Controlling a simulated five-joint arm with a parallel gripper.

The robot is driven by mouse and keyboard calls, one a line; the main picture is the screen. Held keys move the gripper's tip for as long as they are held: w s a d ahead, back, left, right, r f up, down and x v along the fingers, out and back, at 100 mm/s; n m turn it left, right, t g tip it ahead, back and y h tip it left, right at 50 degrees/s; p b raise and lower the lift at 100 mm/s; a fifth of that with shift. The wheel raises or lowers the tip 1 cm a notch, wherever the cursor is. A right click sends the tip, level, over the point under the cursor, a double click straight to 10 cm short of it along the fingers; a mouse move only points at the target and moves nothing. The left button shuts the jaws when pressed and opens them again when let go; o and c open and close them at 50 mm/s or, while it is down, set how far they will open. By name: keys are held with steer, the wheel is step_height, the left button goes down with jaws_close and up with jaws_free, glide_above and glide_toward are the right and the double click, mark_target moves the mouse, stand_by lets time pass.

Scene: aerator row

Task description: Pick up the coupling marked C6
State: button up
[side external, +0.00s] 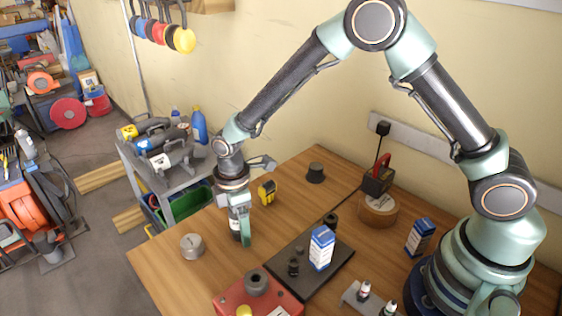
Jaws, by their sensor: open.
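No mark C6 is readable in the side external view, so I cannot tell which piece is the coupling. Small dark fittings stand on a black plate (332,274): one at its front (293,267) and one at its back (331,219). A grey cylinder (192,246) with a small mark on top stands at the table's left. A dark cylinder (315,173) stands at the back. My gripper (241,238) is open and points down, left of the black plate and right of the grey cylinder. Its fingers partly hide what lies between and behind them.
A blue-and-white box (322,247) stands on the plate; another (420,237) stands near my base. A red box (262,297) is at the front, a yellow tool (267,192) behind my gripper, and a tan roll (378,211) at the back right. Small bottles (365,290) stand front right.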

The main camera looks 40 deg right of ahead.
jaws_close()
steer(key=shift+r, duration=0.1)
